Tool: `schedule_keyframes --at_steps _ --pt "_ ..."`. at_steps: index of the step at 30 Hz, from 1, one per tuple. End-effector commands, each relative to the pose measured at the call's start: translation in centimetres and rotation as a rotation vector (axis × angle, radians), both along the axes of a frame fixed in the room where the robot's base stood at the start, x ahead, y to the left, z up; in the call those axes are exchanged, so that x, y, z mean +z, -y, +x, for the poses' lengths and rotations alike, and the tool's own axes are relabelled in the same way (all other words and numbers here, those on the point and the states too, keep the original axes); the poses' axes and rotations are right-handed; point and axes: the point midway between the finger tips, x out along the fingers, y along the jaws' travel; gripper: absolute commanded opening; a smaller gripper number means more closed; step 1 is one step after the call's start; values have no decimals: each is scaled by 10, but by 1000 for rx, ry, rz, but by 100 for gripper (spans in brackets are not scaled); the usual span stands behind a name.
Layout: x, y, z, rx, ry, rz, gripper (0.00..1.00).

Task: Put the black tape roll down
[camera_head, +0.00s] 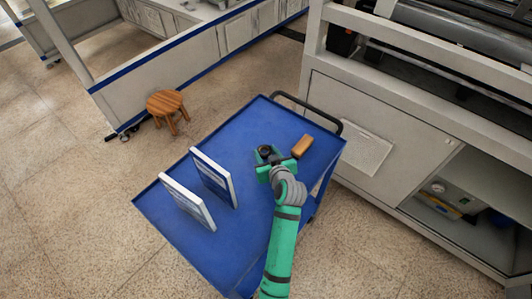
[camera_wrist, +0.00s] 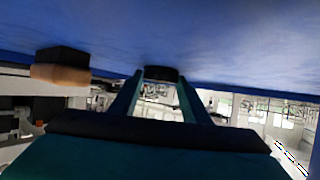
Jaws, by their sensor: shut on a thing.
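The black tape roll (camera_head: 264,150) is between the fingers of my green gripper (camera_head: 268,158), over the far part of the blue cart top (camera_head: 255,215). In the wrist view, the roll (camera_wrist: 161,73) shows as a dark band between the two fingertips, right against the blue surface (camera_wrist: 220,40). My gripper is shut on it. I cannot tell whether the roll touches the cart top or sits just above it. The fingers hide part of the roll.
A brown block with a dark part (camera_head: 302,146) lies just right of my gripper. A handle (camera_head: 310,110) edges the cart's far side. A wooden stool (camera_head: 167,104) stands on the floor beyond.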

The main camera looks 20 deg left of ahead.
Motion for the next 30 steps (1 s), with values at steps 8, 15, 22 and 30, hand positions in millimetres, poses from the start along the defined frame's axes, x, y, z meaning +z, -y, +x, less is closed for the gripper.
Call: schedule_keyframes --at_steps 8,15,22,30 --pt "-2 -1 0 1 0 0 61" --pt "-2 -1 0 2 0 0 61" --pt "7 8 -12 0 1 -1 61" --pt "31 37 -51 0 1 -1 61"
